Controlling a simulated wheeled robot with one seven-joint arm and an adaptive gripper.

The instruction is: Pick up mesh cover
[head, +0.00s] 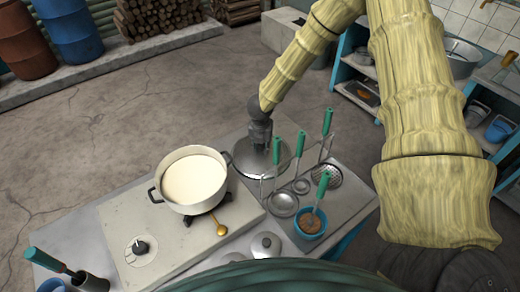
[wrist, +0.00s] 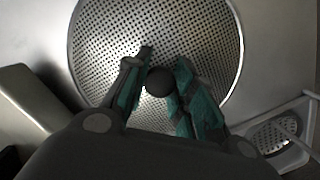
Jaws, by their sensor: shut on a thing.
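The mesh cover (wrist: 203,40) is a round perforated metal disc with a dark round knob (wrist: 159,81) at its middle. In the head view the mesh cover (head: 252,168) lies flat at the counter's back, right of the pot. My gripper (wrist: 160,75) is over its centre, with its teal-padded fingers shut on the knob. In the head view my gripper (head: 260,142) points down onto the disc and hides the knob. Whether the disc is clear of the counter I cannot tell.
A white pot of milk (head: 193,182) stands on the stove (head: 160,240) close left of the cover. A rack of green-handled strainers and ladles (head: 300,145) stands close right. A blue bowl (head: 309,222) is at the front right.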

